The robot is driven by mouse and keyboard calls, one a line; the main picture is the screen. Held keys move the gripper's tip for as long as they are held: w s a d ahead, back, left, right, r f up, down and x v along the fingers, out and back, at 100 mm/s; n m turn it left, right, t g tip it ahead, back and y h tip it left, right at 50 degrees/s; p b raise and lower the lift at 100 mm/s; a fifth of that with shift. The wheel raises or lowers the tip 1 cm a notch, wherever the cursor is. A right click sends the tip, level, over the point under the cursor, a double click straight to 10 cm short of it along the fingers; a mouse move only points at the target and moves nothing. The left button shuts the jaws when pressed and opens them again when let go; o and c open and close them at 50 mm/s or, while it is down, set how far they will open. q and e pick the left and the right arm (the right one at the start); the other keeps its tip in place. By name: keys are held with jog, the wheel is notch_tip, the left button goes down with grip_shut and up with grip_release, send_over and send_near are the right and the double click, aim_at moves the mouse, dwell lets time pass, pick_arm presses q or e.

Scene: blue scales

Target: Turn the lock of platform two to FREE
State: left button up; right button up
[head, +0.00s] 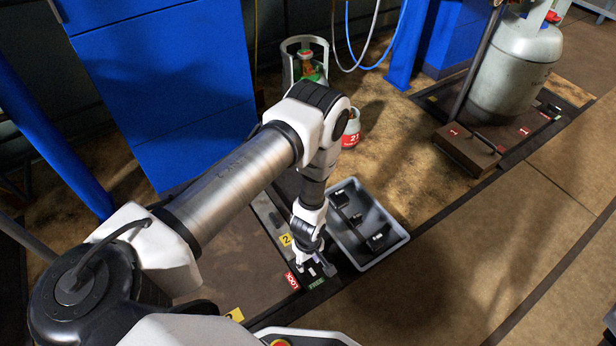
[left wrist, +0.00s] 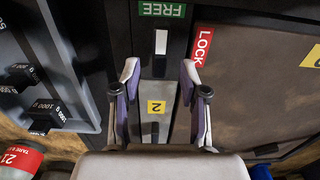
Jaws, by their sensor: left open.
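The lock of platform two shows in the left wrist view as a bar with a white end (left wrist: 161,42). The white end points toward the green FREE label (left wrist: 163,10). The red LOCK label (left wrist: 201,47) lies to the right. My left gripper (left wrist: 160,75) is open, with its purple-grey fingers either side of the bar's grey part; I cannot tell whether they touch it. In the head view my left gripper (head: 314,266) points down over the lock, beside the LOCK label (head: 291,281) and the FREE label (head: 316,283), and hides much of the bar. My right gripper is not in view.
A grey tray (head: 400,232) with black weights stands close right of my left gripper. A yellow 2 label (left wrist: 155,107) lies below the bar in the left wrist view. A large gas cylinder (head: 512,75) stands on another platform. Floor at the lower right is clear.

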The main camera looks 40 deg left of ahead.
aim_at(308, 266)
pick_arm(q)
notch_tip(308, 266, up, 8)
jog(key=shift+r, duration=0.15)
dwell(0.4)
jog(key=s+r+m+p, duration=0.3)
jog(key=s+r+m, duration=0.2)
jog(key=s, duration=0.3)
jog(key=s+r+m+p, duration=0.2)
jog(key=s+r+m, duration=0.25)
jog(key=s, duration=0.45)
notch_tip(308, 266, up, 38)
jog(key=w+m+p, duration=0.1)
jog(key=m+p, duration=0.2)
jog(key=p, duration=3.5)
jog(key=shift+w+d+f+m, duration=0.2)
jog(key=shift+d+f+m, duration=0.05)
jog(key=shift+m, duration=0.1)
